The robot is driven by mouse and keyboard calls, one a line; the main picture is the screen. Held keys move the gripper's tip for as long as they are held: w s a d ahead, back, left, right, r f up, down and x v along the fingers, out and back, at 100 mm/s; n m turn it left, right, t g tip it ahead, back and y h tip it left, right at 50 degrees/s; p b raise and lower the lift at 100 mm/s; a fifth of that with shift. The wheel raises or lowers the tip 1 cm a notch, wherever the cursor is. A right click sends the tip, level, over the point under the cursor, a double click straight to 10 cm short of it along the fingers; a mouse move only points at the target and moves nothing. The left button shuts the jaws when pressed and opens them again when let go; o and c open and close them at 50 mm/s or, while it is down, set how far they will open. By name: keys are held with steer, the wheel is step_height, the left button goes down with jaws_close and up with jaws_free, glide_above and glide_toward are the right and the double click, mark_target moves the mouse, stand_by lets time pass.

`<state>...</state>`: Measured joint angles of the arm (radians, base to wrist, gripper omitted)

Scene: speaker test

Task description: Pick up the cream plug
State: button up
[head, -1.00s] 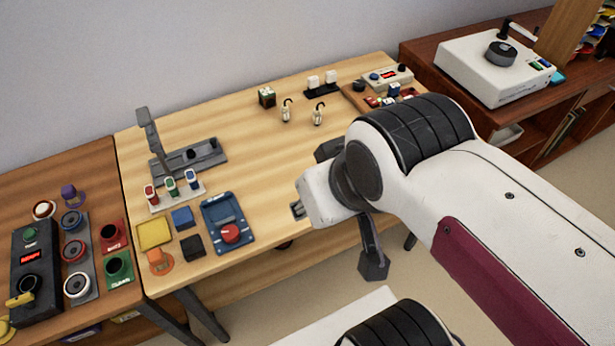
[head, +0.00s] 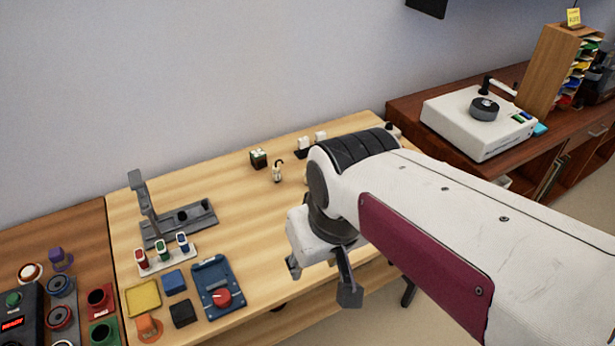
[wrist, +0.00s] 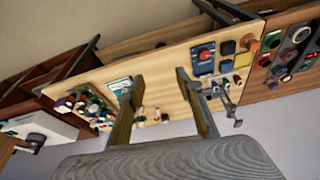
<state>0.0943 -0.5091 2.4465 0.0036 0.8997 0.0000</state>
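A small cream plug (head: 278,172) with a dark hooked top stands upright on the light wooden table (head: 240,220) in the head view. In the earlier head frame a second, similar one stands to its right; my arm now mostly hides that area. Small pale pieces, likely these plugs, show in the wrist view (wrist: 157,115), between my fingers and beyond them. My gripper (head: 320,280) is near the table's front edge, in front of the plugs and apart from them. Its two fingers are wide apart and empty in the wrist view (wrist: 155,86).
A small cube (head: 258,159) stands behind the plug. White pieces (head: 320,136) sit on a black strip at the back. A blue tray with a red knob (head: 221,299), colored blocks and a grey lever stand (head: 178,224) are at the left. The table's middle is clear.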

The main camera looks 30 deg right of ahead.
steer(key=w+d+f+m+g, duration=0.1)
steer(key=w+d+f, duration=0.25)
steer(key=w, duration=0.35)
steer(key=w+d+f+m+g, duration=0.1)
steer(key=w+d+f, duration=0.25)
steer(key=w, duration=0.45)
steer(key=t, duration=0.2)
glide_toward(308, 171)
steer(key=shift+n, duration=0.4)
steer(key=s+f, duration=0.1)
steer(key=f, duration=0.1)
steer(key=s+f, duration=0.1)
steer(key=f, duration=0.1)
steer(key=s+a+f, duration=0.1)
steer(key=s+f, duration=0.1)
steer(key=shift+a+f, duration=0.1)
steer(key=shift+f, duration=0.05)
steer(key=shift+n+t, duration=0.6)
steer(key=w+r, duration=0.1)
steer(key=w+d+r, duration=0.1)
steer(key=w, duration=0.1)
steer(key=w+r, duration=0.1)
steer(key=shift+w+d, duration=0.15)
steer(key=shift+d, duration=0.15)
steer(key=shift+f, duration=0.1)
steer(key=shift+x, duration=1.25)
steer(key=shift+x, duration=2.6)
